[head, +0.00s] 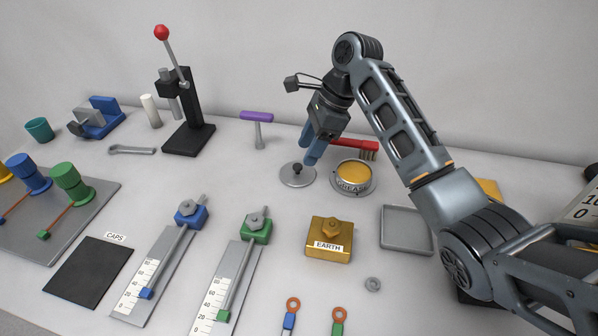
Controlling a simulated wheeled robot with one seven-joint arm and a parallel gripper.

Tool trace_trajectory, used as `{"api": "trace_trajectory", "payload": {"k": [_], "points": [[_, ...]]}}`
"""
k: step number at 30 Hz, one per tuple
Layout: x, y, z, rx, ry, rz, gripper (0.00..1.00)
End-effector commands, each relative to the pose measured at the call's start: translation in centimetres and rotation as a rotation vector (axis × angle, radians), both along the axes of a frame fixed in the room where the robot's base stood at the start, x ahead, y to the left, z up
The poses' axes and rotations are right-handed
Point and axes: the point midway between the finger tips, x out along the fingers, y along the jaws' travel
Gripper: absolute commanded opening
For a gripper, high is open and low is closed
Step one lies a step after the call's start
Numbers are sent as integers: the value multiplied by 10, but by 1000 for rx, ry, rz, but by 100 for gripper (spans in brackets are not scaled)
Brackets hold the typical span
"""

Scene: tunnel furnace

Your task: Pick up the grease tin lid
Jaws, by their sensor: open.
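The grease tin lid (297,178) is a grey metal disc with a dark knob in its middle. It lies flat on the table, just left of the open grease tin (352,178), which shows yellow grease inside. My gripper (309,149) points down with its blue fingers open, close above and slightly right of the lid's knob. I see nothing held in it. Whether the fingers are beside the knob or behind it cannot be told from this view.
A red brush (358,145) lies behind the tin. A purple-handled tool (257,117) stands to the left, near the black lever press (187,138). The brass EARTH block (329,239) and a grey tray (406,230) are in front. Table around the lid's front is clear.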

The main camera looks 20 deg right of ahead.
Motion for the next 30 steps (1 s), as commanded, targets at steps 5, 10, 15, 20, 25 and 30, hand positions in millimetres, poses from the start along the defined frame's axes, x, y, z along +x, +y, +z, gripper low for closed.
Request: {"api": "trace_trajectory", "payload": {"k": [5,10,15,20,25,30], "points": [[5,5,-17,-1,2,-1,53],[11,13,-40,-1,1,1,53],[12,18,-51,0,-2,1,53],[12,18,-52,0,-2,1,53],[12,18,-52,0,-2,1,43],[12,18,-51,0,-2,1,27]]}}
